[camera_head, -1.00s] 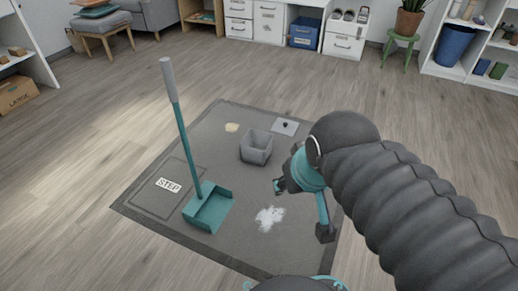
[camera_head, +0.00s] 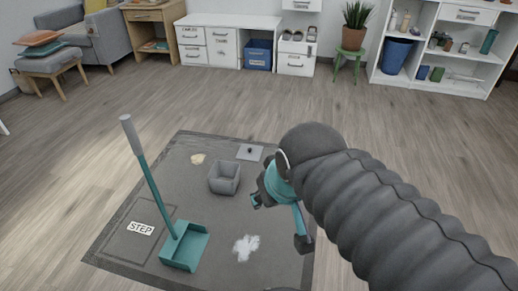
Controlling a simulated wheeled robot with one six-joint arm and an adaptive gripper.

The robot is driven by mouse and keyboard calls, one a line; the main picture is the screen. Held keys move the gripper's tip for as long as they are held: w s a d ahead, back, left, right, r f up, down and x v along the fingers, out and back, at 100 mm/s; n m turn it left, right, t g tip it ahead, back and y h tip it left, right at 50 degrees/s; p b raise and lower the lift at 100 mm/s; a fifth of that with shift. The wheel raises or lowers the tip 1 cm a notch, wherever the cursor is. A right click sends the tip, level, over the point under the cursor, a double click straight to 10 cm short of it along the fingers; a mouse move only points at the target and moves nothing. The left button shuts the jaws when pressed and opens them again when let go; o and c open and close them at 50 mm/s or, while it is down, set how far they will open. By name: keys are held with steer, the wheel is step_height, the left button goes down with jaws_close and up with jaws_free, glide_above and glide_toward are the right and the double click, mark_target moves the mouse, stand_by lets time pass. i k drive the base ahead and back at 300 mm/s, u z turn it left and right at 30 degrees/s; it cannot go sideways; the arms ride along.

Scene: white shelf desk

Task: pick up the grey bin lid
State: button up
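The grey bin lid (camera_head: 244,156) is a flat, light grey square with a small dark knob on top. It lies on the dark mat (camera_head: 190,208), behind and slightly right of the open grey bin (camera_head: 224,179). My gripper (camera_head: 279,222) hangs to the right of the bin, nearer to me than the lid and apart from it. Its teal fingers look spread, with nothing seen between them. My dark arm hides part of the mat's right side.
A teal dustpan (camera_head: 185,247) with an upright handle stands on the mat's left, beside a STEP label (camera_head: 140,228). A white powder patch (camera_head: 246,247) and a beige patch (camera_head: 198,159) mark the mat. Wooden floor around is clear; shelves and drawers line the back.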

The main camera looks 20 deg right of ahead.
mark_target(254, 153)
steer(key=z, duration=0.65)
steer(key=i, duration=1.15)
steer(key=z, duration=0.45)
steer(key=i, duration=0.9)
steer(key=u, duration=0.1)
